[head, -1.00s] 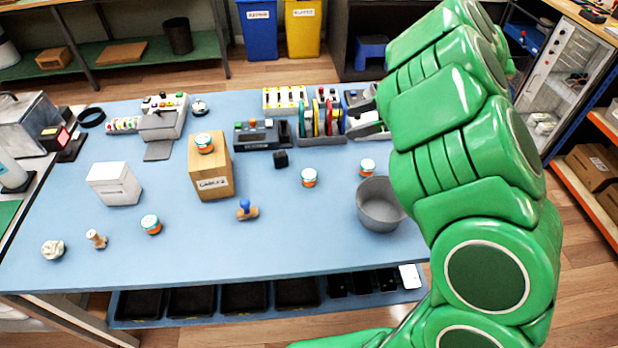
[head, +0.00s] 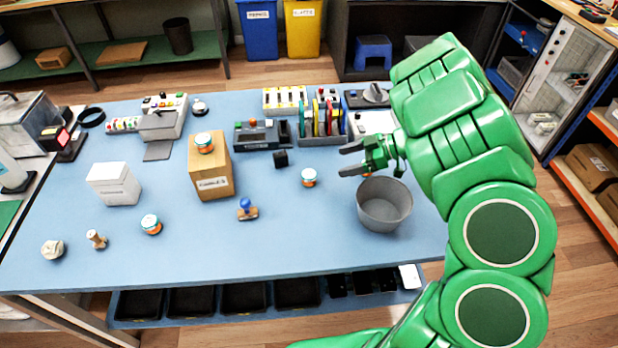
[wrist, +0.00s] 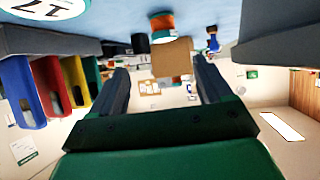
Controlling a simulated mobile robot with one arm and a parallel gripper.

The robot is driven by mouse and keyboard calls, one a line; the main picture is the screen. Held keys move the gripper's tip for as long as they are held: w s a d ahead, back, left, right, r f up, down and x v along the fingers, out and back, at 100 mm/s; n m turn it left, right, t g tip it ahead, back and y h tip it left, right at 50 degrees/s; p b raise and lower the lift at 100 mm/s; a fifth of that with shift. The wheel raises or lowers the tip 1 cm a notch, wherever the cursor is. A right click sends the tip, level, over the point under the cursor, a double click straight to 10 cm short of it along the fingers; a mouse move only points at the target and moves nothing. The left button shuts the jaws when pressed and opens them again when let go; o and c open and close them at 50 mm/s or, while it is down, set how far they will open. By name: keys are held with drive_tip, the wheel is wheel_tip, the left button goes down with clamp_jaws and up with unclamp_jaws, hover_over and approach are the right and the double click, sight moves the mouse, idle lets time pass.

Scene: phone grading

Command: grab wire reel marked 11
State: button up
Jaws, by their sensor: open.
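Several small wire reels with white tops and orange and teal sides are on the blue table. One reel (head: 309,177) stands left of my gripper (head: 346,158), and one (head: 151,224) is at the front left. Another (head: 204,143) sits on a cardboard box (head: 212,182). A fourth (head: 367,174) is mostly hidden beneath my gripper. In the wrist view, a close white reel top (wrist: 45,7) at the upper left carries digits like 17, cut by the frame edge. The other reels' numbers are unreadable. My gripper, also in the wrist view (wrist: 162,75), is open, empty and points left.
A grey bin (head: 383,222) stands just in front of my gripper. A rack of coloured folders (head: 322,118) is behind it. A blue-handled stamp (head: 246,209) and a white box (head: 114,184) are further left. The table's front middle is clear.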

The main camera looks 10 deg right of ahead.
approach(310, 174)
drive_tip(key=shift+w+x, duration=0.2)
drive_tip(key=shift+x, duration=0.7)
drive_tip(key=shift+w+x, duration=0.25)
drive_tip(key=shift+x, duration=0.7)
drive_tip(key=shift+s+x, duration=0.2)
drive_tip(key=shift+x, duration=0.65)
drive_tip(key=shift+s+x, duration=0.2)
drive_tip(key=shift+x, duration=1.5)
drive_tip(key=shift+d, duration=0.1)
drive_tip(key=shift+c, duration=0.3)
drive_tip(key=c, duration=1.1)
drive_tip(key=shift+o, duration=0.2)
